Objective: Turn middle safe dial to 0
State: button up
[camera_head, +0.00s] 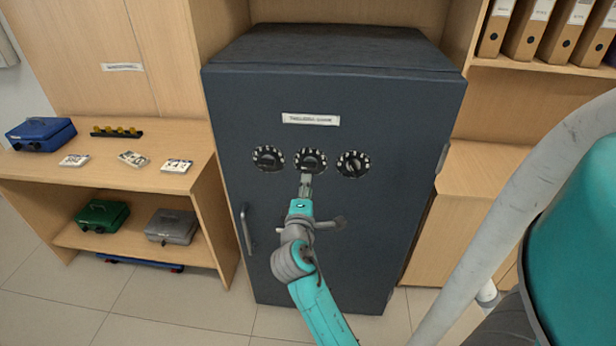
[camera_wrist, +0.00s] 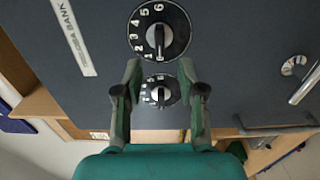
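The middle safe dial (camera_head: 311,161) is a round black dial with white numerals, between the left dial (camera_head: 268,158) and the right dial (camera_head: 353,164) on the dark safe door. My gripper (camera_head: 306,178) is in front of the middle dial's lower edge. In the wrist view, the large dial at the top (camera_wrist: 159,30) appears to be the middle one, with numerals 1 to 6 legible and its knob standing vertical in the picture. My two fingers (camera_wrist: 159,68) are spread apart with nothing between them, just below it in the picture. The left dial (camera_wrist: 160,91) shows behind, between the fingers. Contact is not visible.
A label plate (camera_head: 311,119) is above the dials, and a door handle (camera_head: 246,229) is at the safe's left edge. A wooden shelf (camera_head: 110,165) with cash boxes stands left. Binders (camera_head: 540,30) sit upper right.

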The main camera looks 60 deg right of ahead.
jog(key=shift+v, duration=1.85)
jog(key=shift+f, duration=0.1)
jog(key=s+a+f+t+y, duration=0.2)
jog(key=a+f+y, duration=0.1)
jog(key=a+f, duration=0.3)
jog(key=s+a+f+n+t+y, duration=0.1)
jog(key=s+a+f+t+y, duration=0.2)
jog(key=a, duration=0.6)
jog(key=s+a+f+t+y, duration=0.2)
jog(key=a+f+y, duration=0.25)
jog(key=a, duration=0.25)
jog(key=s+a+r+m+y, duration=0.2)
jog(key=s+a, duration=0.3)
jog(key=s, duration=0.4)
jog(key=s+a+r+m+y, duration=0.2)
jog(key=s+a, duration=0.4)
jog(key=s, duration=0.4)
jog(key=shift+a+r+m+t+y, duration=0.2)
jog(key=shift+a+m+t+y, duration=0.2)
jog(key=shift+m+y, duration=0.6)
jog(key=shift+d, duration=0.1)
